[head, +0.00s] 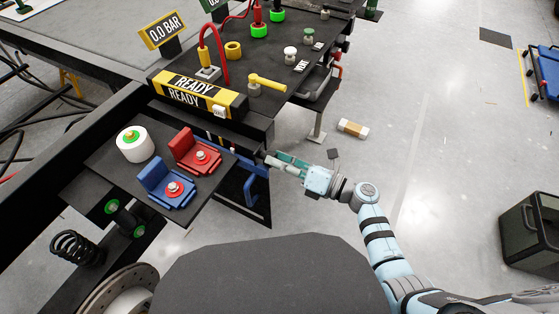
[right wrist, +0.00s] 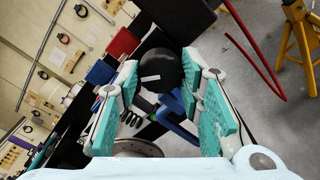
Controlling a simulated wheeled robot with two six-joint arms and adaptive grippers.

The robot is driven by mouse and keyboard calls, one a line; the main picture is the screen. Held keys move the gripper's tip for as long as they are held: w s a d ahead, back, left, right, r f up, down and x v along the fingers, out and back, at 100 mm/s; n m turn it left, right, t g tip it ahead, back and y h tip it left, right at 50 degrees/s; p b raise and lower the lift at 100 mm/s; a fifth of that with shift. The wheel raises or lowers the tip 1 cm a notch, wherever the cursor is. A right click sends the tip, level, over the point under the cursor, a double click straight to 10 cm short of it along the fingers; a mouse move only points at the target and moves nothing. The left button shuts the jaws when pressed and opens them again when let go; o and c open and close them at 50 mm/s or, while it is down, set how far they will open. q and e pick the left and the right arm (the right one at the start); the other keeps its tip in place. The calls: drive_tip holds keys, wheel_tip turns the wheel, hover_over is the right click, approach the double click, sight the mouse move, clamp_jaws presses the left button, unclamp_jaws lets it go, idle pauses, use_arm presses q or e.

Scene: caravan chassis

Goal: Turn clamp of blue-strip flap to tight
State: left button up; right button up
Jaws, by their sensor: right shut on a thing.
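My right gripper (head: 277,161) reaches in from the right to the side of the dark chassis. In the right wrist view its teal fingers (right wrist: 160,76) stand on either side of a black round knob (right wrist: 158,66) with a white line on its face, and are shut on it. I take this knob to be the clamp. Blue parts show behind the knob in the right wrist view (right wrist: 176,124), and a blue bracket-like piece (head: 257,183) hangs below the chassis edge in the head view. I cannot tell the flap's strip clearly. My left gripper is not in view.
A dark shelf (head: 105,158) left of the gripper carries a blue seat-like block (head: 160,185), a red one (head: 190,150) and a white roll (head: 133,146). A black-yellow READY box (head: 197,95) stands above. Open floor lies to the right.

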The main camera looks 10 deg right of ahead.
drive_tip(key=o, duration=1.2)
drive_tip(key=shift+c, duration=0.2)
drive_tip(key=v, duration=1.2)
